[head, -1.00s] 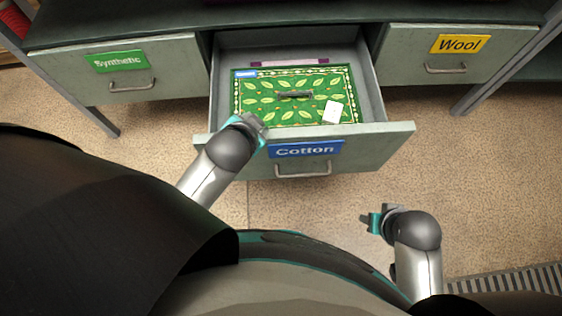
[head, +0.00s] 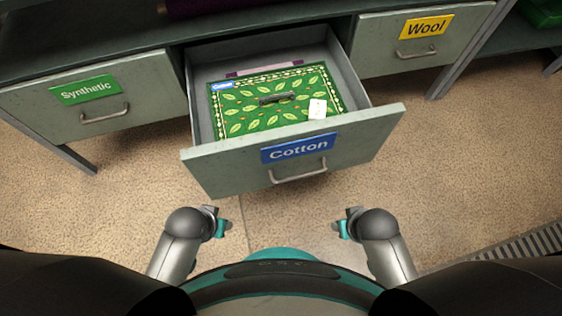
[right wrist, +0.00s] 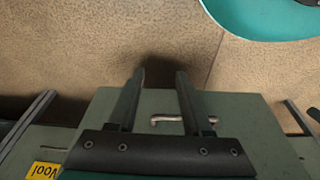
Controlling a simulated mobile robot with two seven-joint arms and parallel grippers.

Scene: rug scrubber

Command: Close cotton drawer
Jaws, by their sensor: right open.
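The cotton drawer (head: 225,168) is pulled well out, with a blue Cotton label and a metal handle (head: 300,172) on its front. Inside lies a green leaf-patterned rug (head: 250,112) with a dark brush-like bar (head: 281,98) and a small white tag (head: 318,109). My left gripper (head: 224,228) is empty in front of the drawer, low and to the left; its jaw opening is unclear. My right gripper (head: 340,229) is open and empty, in front and to the right. In the right wrist view, its two fingers (right wrist: 160,95) are apart, with the handle (right wrist: 183,119) seen beyond them.
A Synthetic drawer (head: 60,118) at the left and a Wool drawer (head: 385,62) at the right are shut. Bench legs (head: 66,150) stand beside the opening. The floor before the drawer is clear, with a dark grate (head: 525,243) at the lower right.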

